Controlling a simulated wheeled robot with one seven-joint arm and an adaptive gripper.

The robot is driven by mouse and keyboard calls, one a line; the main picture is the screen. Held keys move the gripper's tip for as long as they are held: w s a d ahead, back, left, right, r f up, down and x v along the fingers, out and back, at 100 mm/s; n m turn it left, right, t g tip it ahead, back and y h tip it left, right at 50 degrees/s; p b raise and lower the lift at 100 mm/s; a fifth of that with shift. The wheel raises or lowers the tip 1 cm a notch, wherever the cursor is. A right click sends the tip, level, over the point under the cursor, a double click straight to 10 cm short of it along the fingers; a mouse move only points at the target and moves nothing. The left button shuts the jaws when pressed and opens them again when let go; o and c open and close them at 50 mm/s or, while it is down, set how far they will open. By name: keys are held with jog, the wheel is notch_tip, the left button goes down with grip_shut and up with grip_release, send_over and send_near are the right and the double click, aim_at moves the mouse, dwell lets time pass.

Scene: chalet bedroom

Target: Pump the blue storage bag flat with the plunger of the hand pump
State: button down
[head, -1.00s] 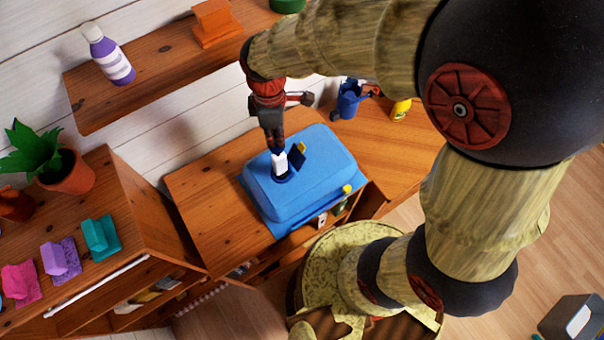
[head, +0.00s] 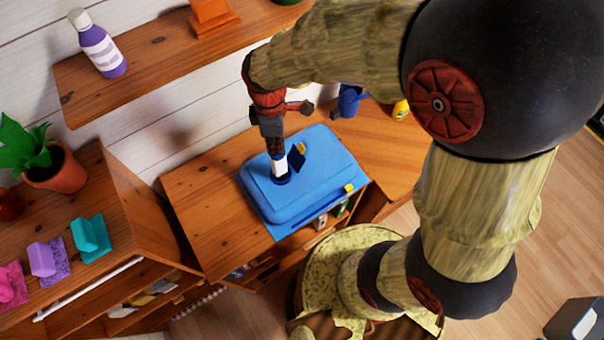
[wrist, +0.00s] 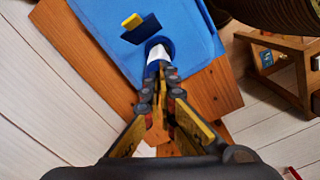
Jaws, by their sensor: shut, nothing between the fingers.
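The blue storage bag (head: 322,160) lies on a wooden cabinet top and still has some thickness; it also fills the top of the wrist view (wrist: 110,40). The hand pump (head: 280,167), with a white barrel and a dark blue base, stands upright on the bag, and shows in the wrist view (wrist: 157,54). A dark blue flap with a yellow tab (head: 298,157) stands up beside the pump. My gripper (head: 275,150) is shut, pointing down, with its fingertips at the top of the pump. The fingers hide the plunger.
A blue watering can (head: 349,100) and a yellow bottle (head: 401,109) stand behind the bag. A wall shelf (head: 150,75) with a purple bottle (head: 100,46) hangs at the upper left. The cabinet top left of the bag is clear.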

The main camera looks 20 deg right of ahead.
jog(key=shift+r+p, duration=1.85)
jog(key=shift+r, duration=0.55)
jog(key=shift+f, duration=0.2)
jog(key=shift+f+b, duration=2.25)
jog(key=shift+f, duration=1.1)
jog(key=shift+r+p, duration=1.85)
jog(key=shift+r, duration=0.7)
jog(key=shift+f, duration=0.1)
jog(key=shift+f, duration=0.5)
jog(key=shift+f, duration=0.1)
